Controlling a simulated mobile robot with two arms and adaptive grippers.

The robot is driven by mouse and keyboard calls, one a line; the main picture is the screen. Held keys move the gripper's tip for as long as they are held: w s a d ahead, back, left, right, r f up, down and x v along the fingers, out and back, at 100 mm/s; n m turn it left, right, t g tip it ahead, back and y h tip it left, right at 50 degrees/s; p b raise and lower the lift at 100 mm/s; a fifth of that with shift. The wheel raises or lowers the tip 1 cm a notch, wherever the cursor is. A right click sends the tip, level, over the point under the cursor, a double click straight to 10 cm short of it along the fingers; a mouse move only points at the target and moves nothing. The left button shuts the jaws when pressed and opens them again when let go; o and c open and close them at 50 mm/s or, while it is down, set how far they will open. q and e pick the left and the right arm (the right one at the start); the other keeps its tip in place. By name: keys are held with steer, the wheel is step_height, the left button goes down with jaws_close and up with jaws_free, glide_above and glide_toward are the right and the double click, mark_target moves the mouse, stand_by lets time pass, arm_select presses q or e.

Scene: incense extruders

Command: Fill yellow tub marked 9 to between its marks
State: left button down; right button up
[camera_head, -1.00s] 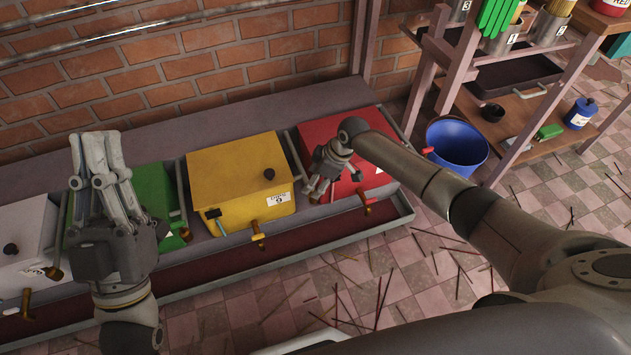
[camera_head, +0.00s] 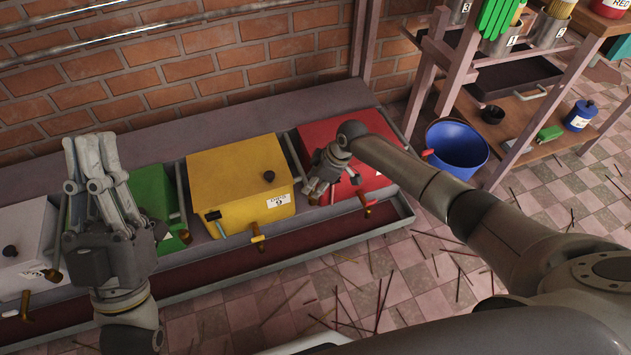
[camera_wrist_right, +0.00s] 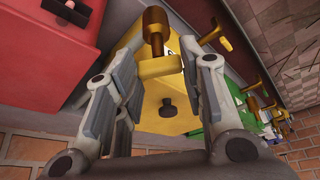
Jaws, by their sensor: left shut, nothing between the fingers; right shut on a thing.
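The yellow tub (camera_head: 235,170) marked 9 stands in the row, between the green tub (camera_head: 152,195) and the red tub (camera_head: 345,135). It has a dark knob on top, a white label (camera_head: 279,200) and a brass spout (camera_head: 258,240) in front. My right gripper (camera_head: 314,192) is at its right side. In the right wrist view, the gripper (camera_wrist_right: 165,70) is shut on a brass handle with a brown knob (camera_wrist_right: 155,20). My left gripper (camera_head: 85,145) is shut and empty, raised in front of the green and white tubs. The level inside the yellow tub cannot be seen.
A white tub (camera_head: 25,235) stands at the far left. A long trough (camera_head: 195,285) runs below the spouts. A blue bucket (camera_head: 457,147) and a wooden shelf (camera_head: 530,125) stand at the right. Thin sticks litter the tiled floor.

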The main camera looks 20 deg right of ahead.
steer(key=shift+r+m+p, duration=0.1)
steer(key=shift+m+p, duration=0.5)
steer(key=shift+p, duration=0.45)
arm_select(q)
steer(key=w+f+g+y+p, duration=0.1)
steer(key=w+f+g+y, duration=0.15)
steer(key=f+g, duration=0.45)
steer(key=w+f+g+y+p, duration=0.15)
steer(key=w+f+g, duration=0.25)
steer(key=f, duration=0.5)
arm_select(e)
steer(key=shift+m+t, duration=0.4)
steer(key=shift+m, duration=0.2)
steer(key=shift+m+h+p, duration=0.4)
steer(key=shift+m+p, duration=0.2)
steer(key=shift+p, duration=0.05)
steer(key=shift+a+m+t+p, duration=0.1)
steer(key=shift+m+t+p, duration=0.3)
steer(key=shift+m+p, duration=0.45)
arm_select(q)
steer(key=s+a+f+g+y, duration=0.1)
steer(key=s+a+f+g, duration=0.2)
steer(key=s+f+g, duration=0.2)
steer(key=s+a+f+n+g+y, duration=0.1)
steer(key=s+a+f+g+y, duration=0.1)
steer(key=s+f+g, duration=0.3)
step_height(320, 180, down, 3)
steer(key=s+a, duration=0.1)
steer(key=s, duration=0.1)
steer(key=shift+s, duration=0.35)
